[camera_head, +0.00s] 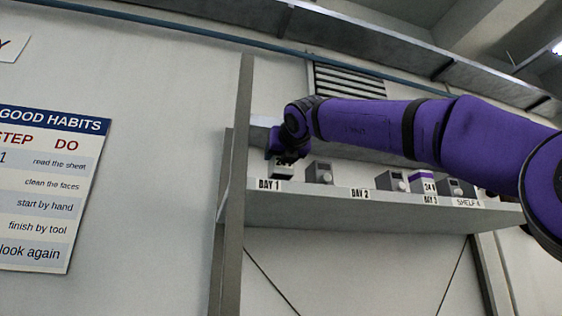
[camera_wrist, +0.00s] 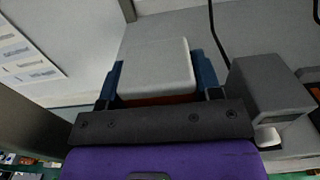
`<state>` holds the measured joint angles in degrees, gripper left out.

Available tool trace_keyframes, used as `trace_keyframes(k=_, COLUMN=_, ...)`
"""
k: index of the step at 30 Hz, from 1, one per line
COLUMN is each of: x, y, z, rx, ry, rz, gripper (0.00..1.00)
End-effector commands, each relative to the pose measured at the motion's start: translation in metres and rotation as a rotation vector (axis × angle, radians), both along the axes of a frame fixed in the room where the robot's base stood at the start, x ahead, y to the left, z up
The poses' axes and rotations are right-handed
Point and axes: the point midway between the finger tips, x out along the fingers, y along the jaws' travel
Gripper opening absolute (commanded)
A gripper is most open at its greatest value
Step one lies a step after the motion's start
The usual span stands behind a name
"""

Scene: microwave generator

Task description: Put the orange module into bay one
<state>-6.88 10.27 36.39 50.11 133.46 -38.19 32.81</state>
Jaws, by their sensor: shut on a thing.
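My gripper (camera_head: 283,158) is at the left end of the shelf, above the BAY 1 label (camera_head: 269,185). In the wrist view its blue fingers (camera_wrist: 160,85) are shut on a block with a pale grey top and a strip of orange showing beneath, the orange module (camera_wrist: 157,68). In the head view the held module (camera_head: 281,173) shows a pale face with dark figures, just behind the front edge at bay one; its orange is hidden there. I cannot tell whether its underside touches the shelf.
A grey unit (camera_head: 319,173) stands just right of bay one; a grey box with a pale knob (camera_wrist: 268,90) is close right in the wrist view. A purple-topped module (camera_head: 422,183) and other grey units stand further right. The shelf's upright post (camera_head: 237,180) is close left.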

Motion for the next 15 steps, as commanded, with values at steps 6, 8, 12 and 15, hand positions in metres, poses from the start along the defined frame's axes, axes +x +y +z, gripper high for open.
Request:
trace_keyframes(k=6, x=0.0, y=0.0, z=-0.016, rx=-0.001, ry=0.0, rz=0.0, gripper=0.28)
trace_keyframes(k=8, x=0.0, y=-0.001, z=-0.018, rx=-0.001, ry=0.001, rz=-0.001, gripper=0.28)
trace_keyframes(k=12, x=0.0, y=-0.001, z=-0.019, rx=0.001, ry=0.0, rz=0.0, gripper=0.28)
trace_keyframes(k=15, x=0.0, y=0.0, z=-0.019, rx=0.001, ry=0.0, rz=0.0, gripper=0.28)
